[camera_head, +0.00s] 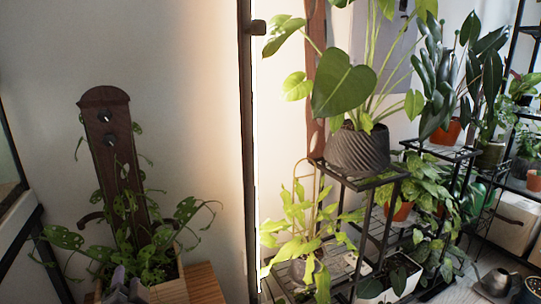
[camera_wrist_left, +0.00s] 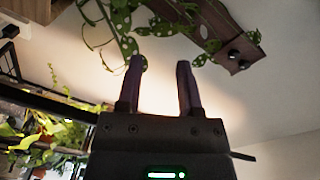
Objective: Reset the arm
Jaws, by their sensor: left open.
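My left gripper (camera_head: 127,284) shows low at the bottom left of the head view, in front of a wooden planter with a leafy climbing plant (camera_head: 70,240). In the left wrist view my left gripper (camera_wrist_left: 160,78) has its two fingers spread apart with nothing between them. The plant's spotted leaves (camera_wrist_left: 160,25) and the dark wooden board (camera_wrist_left: 225,40) show beyond the fingertips there. I cannot tell how close the fingers are to the leaves. My right gripper is in neither view.
The dark board (camera_head: 110,150) with two knobs stands upright in the planter (camera_head: 165,291) against the wall. To the right, a black metal plant stand (camera_head: 360,182) carries a ribbed dark pot (camera_head: 357,150). A watering can (camera_head: 492,283) stands at the lower right.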

